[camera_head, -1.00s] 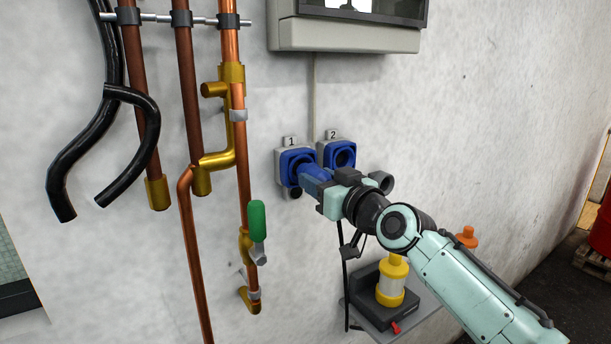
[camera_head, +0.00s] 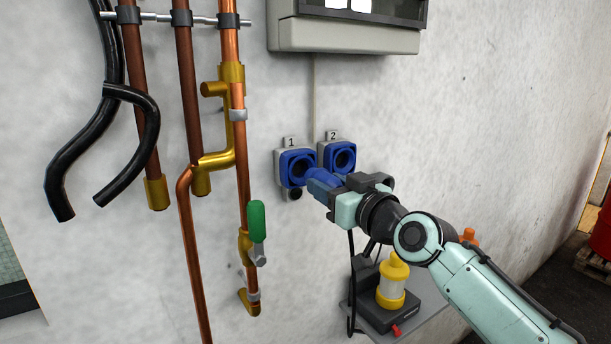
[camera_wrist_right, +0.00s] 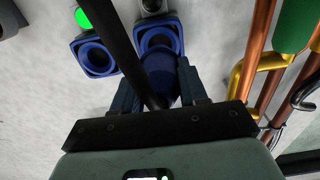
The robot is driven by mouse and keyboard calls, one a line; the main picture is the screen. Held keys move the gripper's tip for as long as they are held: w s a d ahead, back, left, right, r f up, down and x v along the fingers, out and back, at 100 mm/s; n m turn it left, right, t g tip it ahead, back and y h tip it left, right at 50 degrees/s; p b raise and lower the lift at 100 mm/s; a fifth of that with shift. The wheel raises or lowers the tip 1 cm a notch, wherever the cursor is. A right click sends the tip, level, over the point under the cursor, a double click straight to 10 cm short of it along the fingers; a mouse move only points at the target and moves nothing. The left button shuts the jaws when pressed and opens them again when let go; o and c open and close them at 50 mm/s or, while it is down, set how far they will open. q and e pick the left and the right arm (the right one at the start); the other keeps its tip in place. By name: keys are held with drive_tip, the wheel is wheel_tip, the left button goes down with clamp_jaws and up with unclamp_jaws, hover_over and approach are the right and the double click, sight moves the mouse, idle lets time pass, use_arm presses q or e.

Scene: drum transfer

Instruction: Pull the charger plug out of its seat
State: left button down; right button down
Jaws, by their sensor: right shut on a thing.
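The blue charger plug (camera_head: 321,182) is held in my right gripper (camera_head: 330,189), which is shut on it. Blue seat 1 (camera_head: 284,170) is on the wall, and its dark round opening shows. The plug's front end overlaps the lower right edge of seat 1 in the head view. In the right wrist view the plug (camera_wrist_right: 162,78) lies between the fingers, beside the visible opening of seat 1 (camera_wrist_right: 160,22); it looks drawn out, though the exact gap is hard to tell. A dark cable runs from the plug. My left gripper is not in view.
Blue seat 2 (camera_head: 325,160) is right of seat 1 and empty; a green lamp (camera_wrist_right: 83,18) shows beside it in the wrist view. Copper pipes with a green-handled valve (camera_head: 257,222) are at the left. A shelf below holds a yellow-capped device (camera_head: 393,270). A grey cabinet (camera_head: 345,36) hangs above.

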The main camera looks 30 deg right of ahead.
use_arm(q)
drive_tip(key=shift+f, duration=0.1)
use_arm(e)
drive_tip(key=shift+w, duration=0.2)
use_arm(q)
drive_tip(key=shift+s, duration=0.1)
use_arm(e)
drive_tip(key=shift+s, duration=0.1)
